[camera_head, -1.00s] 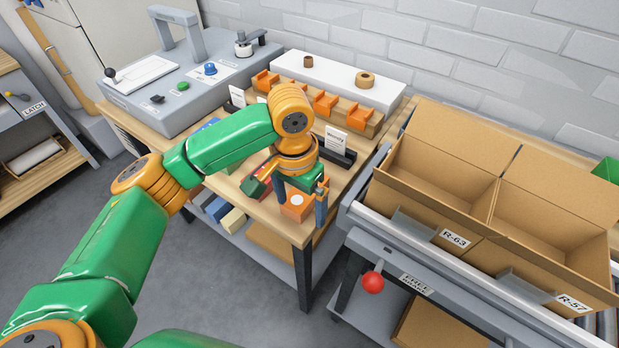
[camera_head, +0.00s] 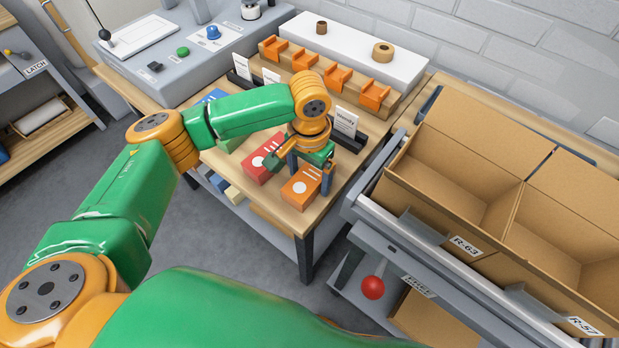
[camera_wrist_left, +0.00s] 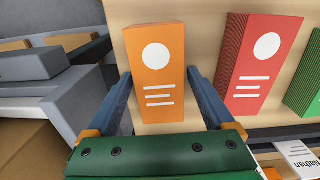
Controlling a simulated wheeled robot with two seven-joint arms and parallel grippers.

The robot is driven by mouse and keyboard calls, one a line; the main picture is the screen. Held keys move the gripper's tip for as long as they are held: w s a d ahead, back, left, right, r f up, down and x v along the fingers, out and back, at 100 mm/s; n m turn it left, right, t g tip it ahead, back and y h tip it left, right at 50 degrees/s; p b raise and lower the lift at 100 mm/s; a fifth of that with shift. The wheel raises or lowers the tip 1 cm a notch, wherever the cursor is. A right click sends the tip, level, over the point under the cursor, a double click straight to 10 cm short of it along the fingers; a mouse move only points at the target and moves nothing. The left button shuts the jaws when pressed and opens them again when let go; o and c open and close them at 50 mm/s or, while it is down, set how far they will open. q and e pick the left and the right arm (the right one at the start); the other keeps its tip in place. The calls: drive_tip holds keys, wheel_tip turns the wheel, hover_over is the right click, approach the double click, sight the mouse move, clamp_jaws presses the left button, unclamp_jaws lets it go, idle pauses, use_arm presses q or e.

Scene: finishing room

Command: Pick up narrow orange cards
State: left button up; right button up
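The narrow orange card stack (camera_head: 299,190) lies on the wooden table near its front corner, with a white dot and white lines on top. It also shows in the left wrist view (camera_wrist_left: 156,60). My left gripper (camera_head: 310,176) is open over it. In the wrist view the fingers (camera_wrist_left: 161,78) point along its two long sides, close to its edges; whether they touch it I cannot tell. A red card stack (camera_head: 262,165) lies just left of it in the head view, and to its right in the wrist view (camera_wrist_left: 260,60). My right gripper is not in view.
A green stack (camera_wrist_left: 312,90) lies beyond the red one. A dark holder with a name card (camera_head: 345,122) stands behind the gripper. Cardboard boxes (camera_head: 455,165) stand on the conveyor to the right. A red ball knob (camera_head: 372,287) is below.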

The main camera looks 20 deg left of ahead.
use_arm(q)
drive_tip(key=shift+s+r, duration=0.1)
drive_tip(key=shift+s, duration=0.05)
drive_tip(key=c, duration=0.7)
clamp_jaws()
